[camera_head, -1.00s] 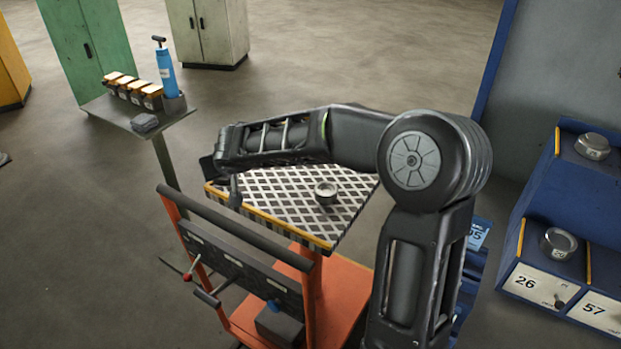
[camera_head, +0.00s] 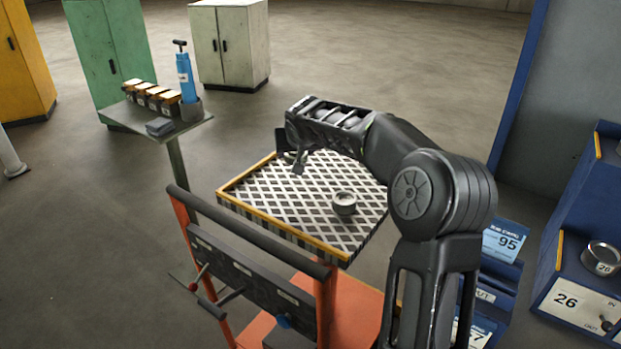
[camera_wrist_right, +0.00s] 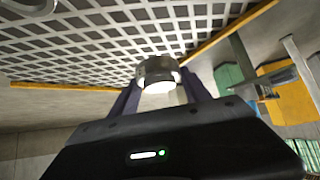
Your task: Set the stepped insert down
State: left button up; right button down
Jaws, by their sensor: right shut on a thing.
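The stepped insert (camera_wrist_right: 157,71) is a short, shiny metal cylinder with a bright lower face. It is held between the two dark fingers of my right gripper (camera_wrist_right: 160,88) in the right wrist view. In the head view, my right gripper (camera_head: 297,163) is over the far left part of the patterned cart top (camera_head: 262,190), and the insert there is hidden. I cannot tell whether the insert touches the top. A second round metal piece (camera_head: 344,203) stands on the cart top, right of the gripper. My left gripper is not in view.
The cart top has a yellow edge (camera_head: 290,233) and much bare surface. A handle bar (camera_head: 245,233) runs along its near side. A blue rack (camera_head: 560,275) stands at right.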

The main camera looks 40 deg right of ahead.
jog(key=shift+f, duration=1.45)
jog(key=shift+f, duration=2.5)
jog(key=shift+b, duration=0.3)
jog(key=shift+f, duration=0.15)
jog(key=c, duration=1)
grip_release()
jog(key=shift+f, duration=0.15)
jog(key=o, duration=0.5)
